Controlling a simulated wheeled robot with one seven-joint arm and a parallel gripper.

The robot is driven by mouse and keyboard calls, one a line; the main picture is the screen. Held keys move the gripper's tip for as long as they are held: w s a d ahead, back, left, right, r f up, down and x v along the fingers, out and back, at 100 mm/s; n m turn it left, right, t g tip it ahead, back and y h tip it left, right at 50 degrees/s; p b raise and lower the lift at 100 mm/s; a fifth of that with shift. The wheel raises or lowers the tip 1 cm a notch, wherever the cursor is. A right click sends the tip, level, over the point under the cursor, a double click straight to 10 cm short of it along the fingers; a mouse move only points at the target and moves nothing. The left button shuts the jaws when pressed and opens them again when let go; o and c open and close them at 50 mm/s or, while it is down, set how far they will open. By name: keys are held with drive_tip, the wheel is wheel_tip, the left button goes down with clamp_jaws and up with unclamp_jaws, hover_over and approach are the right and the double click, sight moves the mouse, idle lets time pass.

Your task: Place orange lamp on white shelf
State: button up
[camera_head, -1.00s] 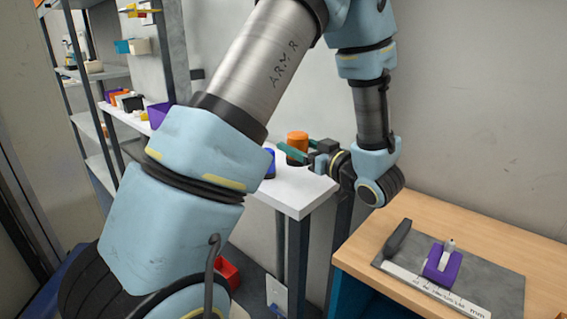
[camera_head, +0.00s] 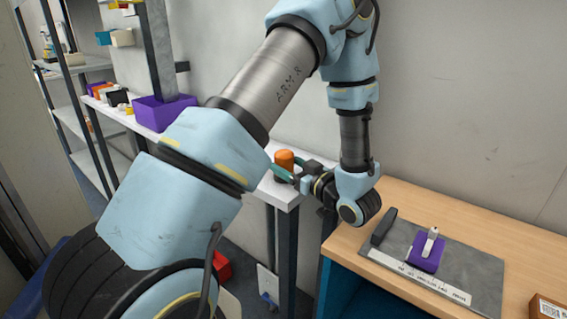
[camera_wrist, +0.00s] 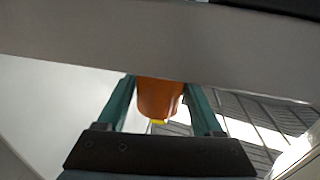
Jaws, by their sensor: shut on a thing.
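The orange lamp (camera_head: 284,158) is a short rounded orange piece with a dark lower part. It is at the near right end of the white shelf (camera_head: 283,196), beside the wooden table. My gripper (camera_head: 286,172) is shut on the lamp with its green fingers on either side. In the wrist view the lamp (camera_wrist: 159,98) sits between the two green fingers, with a small yellow bit at its lower end. I cannot tell whether the lamp's base touches the shelf or hangs just above it. My arm hides the middle of the shelf.
A purple bin (camera_head: 160,112) and several small coloured items stand farther left on the shelf. The wooden table (camera_head: 400,205) at right bears a grey mat with a ruler and a purple holder (camera_head: 426,253). A red bin (camera_head: 221,267) is below.

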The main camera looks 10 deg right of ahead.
drive_tip(key=o, duration=1.4)
drive_tip(key=shift+f, duration=0.1)
drive_tip(key=shift+o, duration=0.2)
drive_tip(key=shift+r, duration=0.2)
drive_tip(key=b+v, duration=0.4)
drive_tip(key=v, duration=0.8)
drive_tip(key=shift+f, duration=0.1)
